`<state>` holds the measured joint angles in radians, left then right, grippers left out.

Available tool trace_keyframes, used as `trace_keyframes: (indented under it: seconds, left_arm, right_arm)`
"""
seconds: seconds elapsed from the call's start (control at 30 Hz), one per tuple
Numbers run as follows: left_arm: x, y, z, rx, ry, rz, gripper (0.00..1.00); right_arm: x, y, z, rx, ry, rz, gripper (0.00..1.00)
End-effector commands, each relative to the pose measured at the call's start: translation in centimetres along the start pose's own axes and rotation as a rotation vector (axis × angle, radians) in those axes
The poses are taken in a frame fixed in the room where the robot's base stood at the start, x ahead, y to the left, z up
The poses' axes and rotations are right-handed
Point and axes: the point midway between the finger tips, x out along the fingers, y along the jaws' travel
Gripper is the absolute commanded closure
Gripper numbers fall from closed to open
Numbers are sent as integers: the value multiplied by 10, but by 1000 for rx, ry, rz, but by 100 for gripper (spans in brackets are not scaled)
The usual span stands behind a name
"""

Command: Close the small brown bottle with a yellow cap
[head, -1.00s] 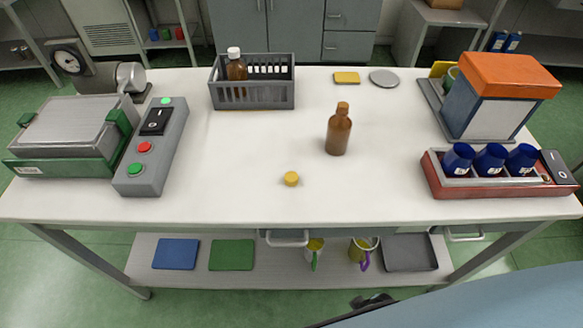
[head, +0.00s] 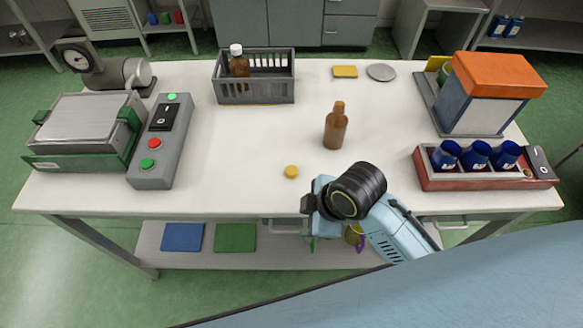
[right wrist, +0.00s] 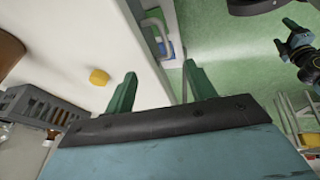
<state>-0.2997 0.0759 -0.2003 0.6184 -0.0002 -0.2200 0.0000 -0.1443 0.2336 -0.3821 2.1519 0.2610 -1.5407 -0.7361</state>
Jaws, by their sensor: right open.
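The small brown bottle (head: 336,128) stands upright on the white table, right of the middle, with no yellow cap on its neck. A brown shape at the left edge of the right wrist view (right wrist: 9,54) looks like it. The yellow cap (head: 291,172) lies on the table nearer the front edge, left of the bottle; it also shows in the right wrist view (right wrist: 99,77). My right gripper (head: 308,203) is at the front edge, close to the cap and apart from it. Its green fingers (right wrist: 160,76) are spread and empty. My left gripper is not identifiable.
A grey crate (head: 254,92) at the back holds a white-capped brown bottle (head: 239,66). A yellow block (head: 345,72) and a grey disc (head: 381,72) lie behind. A red rack with blue cups (head: 478,182) stands right, a grey control box (head: 160,150) left.

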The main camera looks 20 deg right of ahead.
Motion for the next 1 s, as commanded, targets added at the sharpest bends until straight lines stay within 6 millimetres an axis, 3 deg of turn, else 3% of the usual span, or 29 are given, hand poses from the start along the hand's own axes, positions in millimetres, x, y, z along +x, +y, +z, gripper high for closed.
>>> trace_keyframes:
  seconds: [0.1,0.3,0.5,0.6,0.8,1.0]
  left_arm:
    - [-2,-2,0,1,-1,-2,25]
    - [-4,-4,1,2,-2,-5,25]
    - [-7,-4,0,2,-2,-5,25]
    - [-8,-4,0,2,-1,-5,25]
    - [-8,-4,0,2,-1,-5,25]
    - [-8,-4,0,2,0,-5,25]
  right_arm:
    - [-4,21,-31,-357,25,-21,45]
    - [-15,56,-66,-1083,23,-86,45]
    - [-35,97,-75,-1718,-18,-196,45]
    - [-46,116,-73,-1942,-34,-257,45]
    - [-60,136,-68,-2178,-42,-342,45]
    - [-62,139,-67,-2218,-39,-356,45]
